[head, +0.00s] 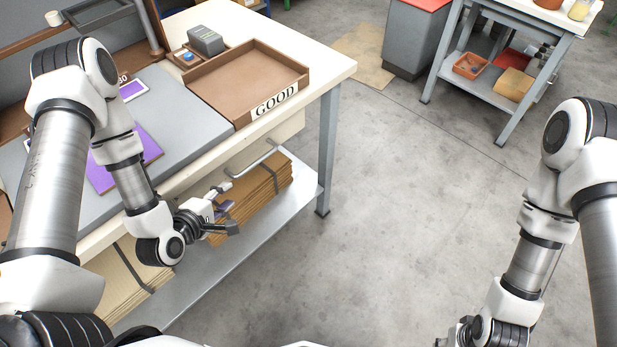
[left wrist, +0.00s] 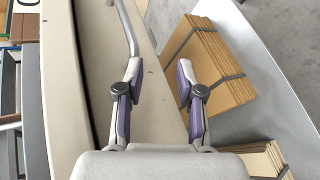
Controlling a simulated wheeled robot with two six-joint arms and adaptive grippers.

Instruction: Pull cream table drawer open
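The cream table drawer (head: 287,134) is under the right end of the worktop in the head view and looks shut. Its cream front (left wrist: 104,40) also shows in the left wrist view. A grey bar handle (head: 254,162) stands out from this front. My left gripper (head: 230,208) is open and empty, close to the near end of the handle. In the left wrist view, the handle (left wrist: 127,28) runs down to the left fingertip, and I cannot tell whether they touch. My right gripper (head: 455,336) is cut off at the bottom edge of the head view.
Strapped cardboard stacks (head: 262,190) lie on the metal lower shelf (head: 308,196), close below my left gripper. A brown tray marked GOOD (head: 285,62) stands on the worktop. The grey floor (head: 390,200) in front of the table is clear.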

